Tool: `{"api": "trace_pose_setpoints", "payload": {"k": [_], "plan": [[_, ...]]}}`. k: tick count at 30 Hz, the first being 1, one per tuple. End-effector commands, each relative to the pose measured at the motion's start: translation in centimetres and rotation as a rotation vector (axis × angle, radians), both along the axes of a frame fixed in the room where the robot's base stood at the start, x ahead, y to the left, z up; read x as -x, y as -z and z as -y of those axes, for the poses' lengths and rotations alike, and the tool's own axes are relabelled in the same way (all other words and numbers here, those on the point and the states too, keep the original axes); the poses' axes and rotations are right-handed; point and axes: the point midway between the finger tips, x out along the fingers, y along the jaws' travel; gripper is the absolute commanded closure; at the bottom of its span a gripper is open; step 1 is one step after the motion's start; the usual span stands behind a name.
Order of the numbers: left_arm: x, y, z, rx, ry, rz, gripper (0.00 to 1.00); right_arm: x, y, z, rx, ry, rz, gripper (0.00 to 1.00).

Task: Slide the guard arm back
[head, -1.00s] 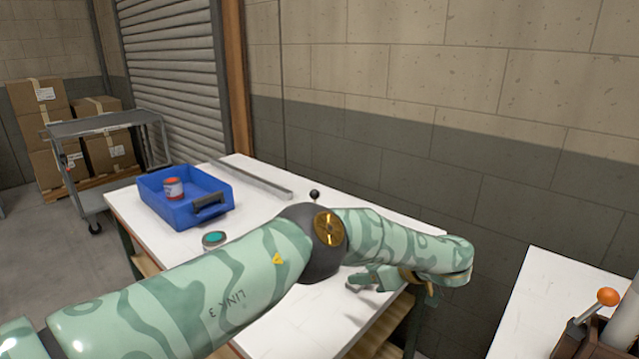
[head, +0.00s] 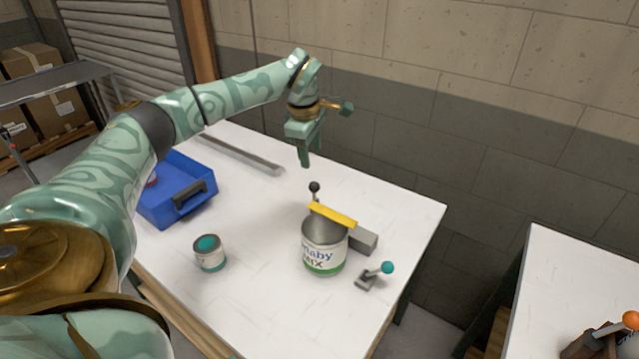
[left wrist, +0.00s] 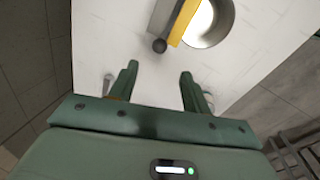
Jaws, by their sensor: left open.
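The guard arm is a yellow bar (head: 332,215) lying across the rim of the open mix can (head: 324,256). A black ball knob (head: 314,187) on a short stem stands at its far-left end, and a grey block (head: 364,240) sits beside it. My left gripper (head: 325,135) is open and empty, above and behind the knob. In the left wrist view the knob (left wrist: 159,45) shows just beyond the gap between the open fingertips (left wrist: 159,72), not touched. The yellow bar (left wrist: 182,22) and the can (left wrist: 210,22) show there too. My right gripper is out of view.
A small can with a teal top (head: 209,253) stands left of the mix can. A lever with a teal ball (head: 387,267) stands to its right. A blue bin (head: 160,212) and grey rail (head: 242,154) are at the left. The table (head: 265,315) is clear in front.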

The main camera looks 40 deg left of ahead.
Motion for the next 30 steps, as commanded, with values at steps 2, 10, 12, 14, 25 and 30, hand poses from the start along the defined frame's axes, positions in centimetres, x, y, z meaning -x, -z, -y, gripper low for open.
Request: {"api": "trace_pose_setpoints", "payload": {"k": [2,10,12,14,25,30], "plan": [[-0.3,2.5,-0.1,0.001,0.0,-0.008,0.52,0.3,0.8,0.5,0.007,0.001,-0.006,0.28],[-1.6,9.2,-0.5,0.001,-0.002,-0.007,0.52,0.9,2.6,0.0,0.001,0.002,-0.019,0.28],[-1.8,10.6,-0.6,0.001,-0.002,-0.007,0.52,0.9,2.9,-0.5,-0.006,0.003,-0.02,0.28],[-2.0,11.5,-0.7,0.0,-0.002,-0.006,0.52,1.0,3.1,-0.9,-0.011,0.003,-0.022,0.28],[-2.4,13.4,-0.8,0.0,-0.001,-0.003,0.52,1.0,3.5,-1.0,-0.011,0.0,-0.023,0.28],[-2.4,13.3,-0.8,-0.001,-0.001,-0.003,0.6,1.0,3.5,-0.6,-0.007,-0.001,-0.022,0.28]]}}
